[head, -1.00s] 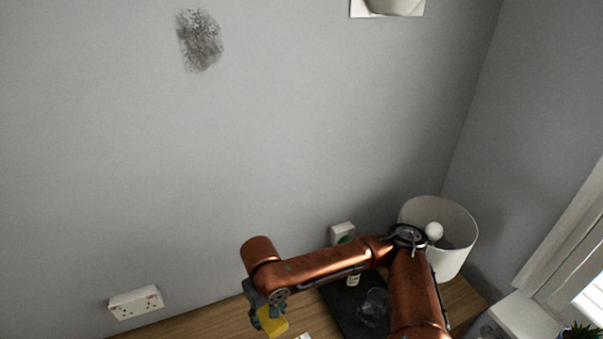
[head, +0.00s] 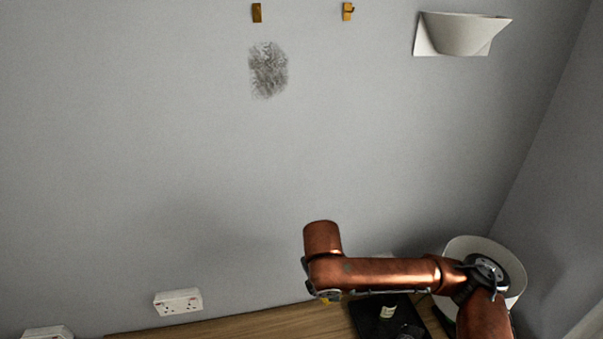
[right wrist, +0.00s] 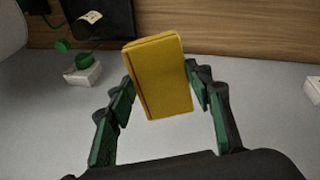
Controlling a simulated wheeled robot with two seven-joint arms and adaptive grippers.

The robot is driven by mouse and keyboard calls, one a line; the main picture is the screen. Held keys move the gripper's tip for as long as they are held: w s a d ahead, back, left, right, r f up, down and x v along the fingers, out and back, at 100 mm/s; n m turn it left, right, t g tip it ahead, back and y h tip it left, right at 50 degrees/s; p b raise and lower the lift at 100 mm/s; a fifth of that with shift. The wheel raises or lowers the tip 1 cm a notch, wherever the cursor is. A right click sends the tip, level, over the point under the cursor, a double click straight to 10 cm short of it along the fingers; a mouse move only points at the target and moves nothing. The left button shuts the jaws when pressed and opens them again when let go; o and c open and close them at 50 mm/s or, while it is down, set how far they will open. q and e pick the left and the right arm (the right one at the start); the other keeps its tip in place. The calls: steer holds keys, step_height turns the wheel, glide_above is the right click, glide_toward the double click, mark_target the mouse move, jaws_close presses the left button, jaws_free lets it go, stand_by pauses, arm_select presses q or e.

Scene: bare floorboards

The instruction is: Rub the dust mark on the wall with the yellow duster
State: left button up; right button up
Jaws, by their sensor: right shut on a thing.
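The dust mark (head: 268,70) is a dark grey smudge on the grey wall, in the upper middle of the head view. The yellow duster (right wrist: 158,77) is a yellow block held between the fingers of my right gripper (right wrist: 160,88) in the right wrist view. In the head view only a small bit of yellow shows under my copper right arm, which hides most of the gripper. The duster is well below the dust mark and apart from it. My left gripper is in neither view.
Two brass hooks (head: 347,11) are above the mark, and a white wall lamp (head: 462,33) is to their right. A white socket (head: 178,302) sits low on the wall. A wooden surface (head: 240,327) holds a dark tray (head: 370,318) and a white lampshade (head: 512,262). The wall between is clear.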

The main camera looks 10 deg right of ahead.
steer(key=w+a+r+n+t+p, duration=0.25)
steer(key=w+r+t, duration=0.2)
steer(key=r, duration=0.95)
steer(key=w+a+r+n+t+p, duration=0.1)
steer(key=w+r+n+t+p, duration=0.25)
steer(key=r, duration=0.95)
step_height(320, 180, up, 27)
steer(key=s+a+t+y+p, duration=0.2)
steer(key=t+p, duration=0.3)
steer(key=t, duration=0.2)
steer(key=w, duration=0.6)
steer(key=shift+a+f+p, duration=0.15)
steer(key=shift+p, duration=0.25)
steer(key=shift+w, duration=0.95)
steer(key=shift+a, duration=0.15)
